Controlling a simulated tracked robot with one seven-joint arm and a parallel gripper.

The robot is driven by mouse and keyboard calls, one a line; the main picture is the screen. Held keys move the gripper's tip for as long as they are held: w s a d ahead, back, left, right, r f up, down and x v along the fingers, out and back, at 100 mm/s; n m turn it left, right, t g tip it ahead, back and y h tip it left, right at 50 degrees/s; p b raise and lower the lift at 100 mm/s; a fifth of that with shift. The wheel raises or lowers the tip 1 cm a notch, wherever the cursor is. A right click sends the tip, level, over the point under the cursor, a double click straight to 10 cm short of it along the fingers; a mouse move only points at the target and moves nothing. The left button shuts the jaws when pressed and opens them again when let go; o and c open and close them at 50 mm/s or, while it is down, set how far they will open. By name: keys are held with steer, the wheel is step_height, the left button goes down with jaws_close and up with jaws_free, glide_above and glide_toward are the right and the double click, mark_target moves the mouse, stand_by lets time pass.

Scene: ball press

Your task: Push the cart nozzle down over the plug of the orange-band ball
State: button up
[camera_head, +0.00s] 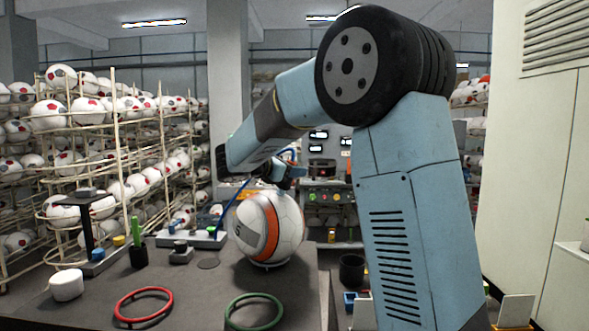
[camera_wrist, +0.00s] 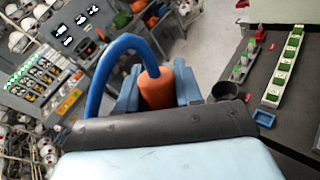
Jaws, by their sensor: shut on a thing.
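The white ball with an orange band (camera_head: 256,228) rests on the dark bench, below my gripper. My gripper (camera_head: 288,178) is just above the ball's top, pointing down. In the wrist view my gripper (camera_wrist: 158,92) is shut on the orange nozzle body (camera_wrist: 157,88), with a blue jaw on each side. A blue hose (camera_wrist: 98,82) arcs from the nozzle's top; it also shows in the head view (camera_head: 238,193). The nozzle tip and the plug are hidden, so I cannot tell whether they touch. The ball is hidden in the wrist view.
A red ring (camera_head: 144,318) and a green ring (camera_head: 232,312) lie at the bench front. A control panel (camera_head: 325,197) is behind. Racks of balls (camera_head: 60,115) fill the left.

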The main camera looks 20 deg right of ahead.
steer(key=shift+f, duration=0.2)
steer(key=o, duration=1.2)
steer(key=shift+a, duration=0.1)
steer(key=v, duration=1.3)
steer(key=shift+s+a, duration=0.15)
steer(key=shift+a, duration=0.15)
